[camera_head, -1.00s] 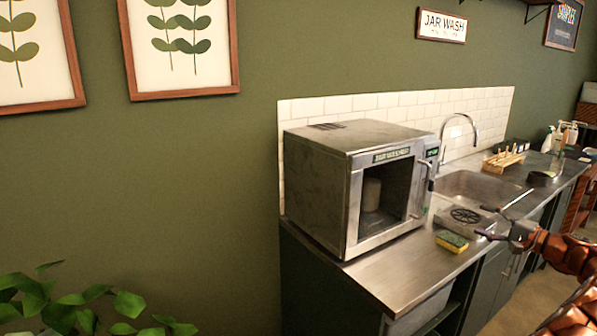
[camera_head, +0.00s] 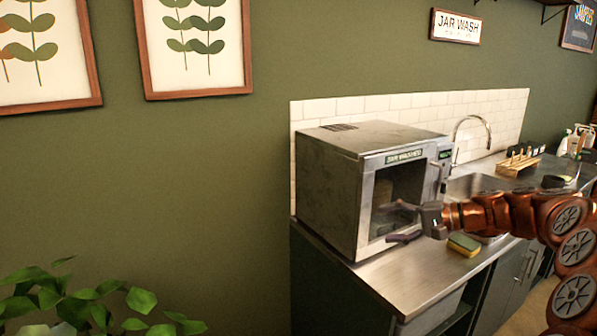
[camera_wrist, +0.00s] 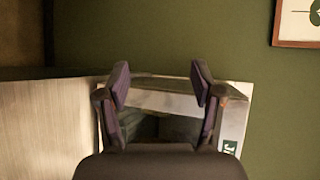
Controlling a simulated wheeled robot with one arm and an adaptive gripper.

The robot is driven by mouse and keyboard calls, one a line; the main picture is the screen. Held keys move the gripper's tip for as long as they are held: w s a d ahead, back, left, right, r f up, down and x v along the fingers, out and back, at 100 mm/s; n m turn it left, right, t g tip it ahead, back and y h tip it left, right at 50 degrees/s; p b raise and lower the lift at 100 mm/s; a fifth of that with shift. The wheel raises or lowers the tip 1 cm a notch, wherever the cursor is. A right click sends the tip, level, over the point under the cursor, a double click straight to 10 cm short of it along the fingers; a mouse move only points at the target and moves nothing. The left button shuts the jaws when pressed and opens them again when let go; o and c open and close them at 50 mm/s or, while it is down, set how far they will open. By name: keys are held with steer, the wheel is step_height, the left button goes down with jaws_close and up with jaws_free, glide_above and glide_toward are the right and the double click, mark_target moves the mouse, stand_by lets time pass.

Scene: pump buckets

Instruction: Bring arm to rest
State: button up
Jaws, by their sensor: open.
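My gripper (camera_head: 397,222) is in front of the jar washer (camera_head: 345,180), a steel box with a dark opening on the counter. The gripper is open, with nothing seen between its fingers. My copper-coloured arm reaches in from the right, stretched across the counter front. In the wrist view, the two dark fingers of my gripper (camera_wrist: 160,85) stand apart, with the washer's front frame (camera_wrist: 236,118) beyond them.
A yellow-green sponge (camera_head: 464,244) lies on the steel counter (camera_head: 400,285) just below my arm. The sink and faucet (camera_head: 472,122) are behind my arm. A wooden rack (camera_head: 518,162) and bottles (camera_head: 581,138) stand farther right. A leafy plant (camera_head: 90,300) is at the lower left.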

steer(key=s+a+f+n+g+h, duration=0.25)
steer(key=s+a, duration=0.45)
steer(key=s, duration=0.4)
steer(key=s+a+f+n+g+h, duration=0.2)
steer(key=s+a+f+g, duration=0.15)
steer(key=s+a, duration=0.55)
steer(key=s+d+f+h, duration=0.2)
steer(key=s+d, duration=0.2)
steer(key=s, duration=0.4)
steer(key=s+d+f+n+g+h, duration=0.1)
steer(key=s+d+f+h, duration=0.2)
steer(key=s, duration=0.5)
steer(key=s+d+f+h, duration=0.3)
steer(key=s+d, duration=0.2)
steer(key=s, duration=0.4)
steer(key=shift+d+f+n+g, duration=0.15)
steer(key=shift+f+n+g, duration=0.05)
steer(key=shift+n+g, duration=0.15)
